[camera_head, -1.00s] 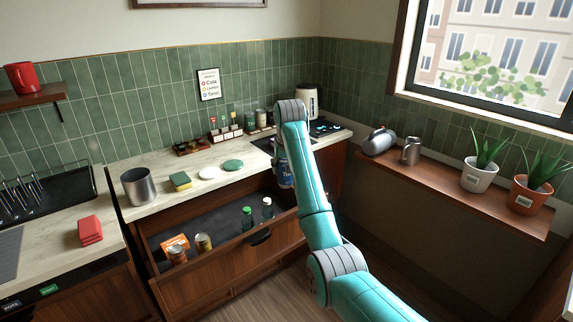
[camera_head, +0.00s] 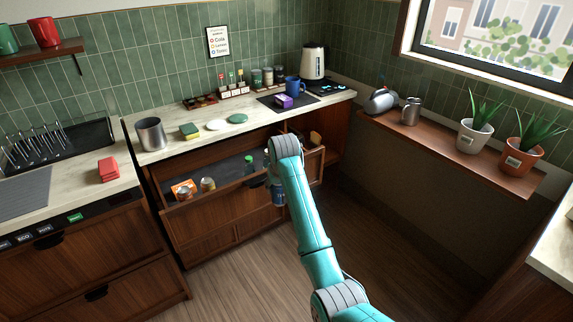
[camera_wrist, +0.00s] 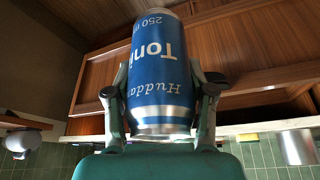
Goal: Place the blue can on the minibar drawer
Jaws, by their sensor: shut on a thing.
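The blue can (camera_wrist: 160,75), lettered "Toni…" and "250 m…", is between the fingers of my gripper (camera_wrist: 160,110) in the wrist view, where its lettering is upside down. My gripper is shut on it. In the head view the can (camera_head: 278,194) shows partly behind my arm, which hides the gripper's fingers. It appears in front of the drawer's front panel, below the rim. The wooden minibar drawer (camera_head: 212,212) is pulled open under the counter. Inside stand an orange box (camera_head: 183,188), a small can (camera_head: 207,184) and a green bottle (camera_head: 249,164); another bottle is mostly hidden by my arm.
A wall shelf (camera_head: 450,150) with plants runs along the right. The floor (camera_head: 240,275) before the drawer is clear.

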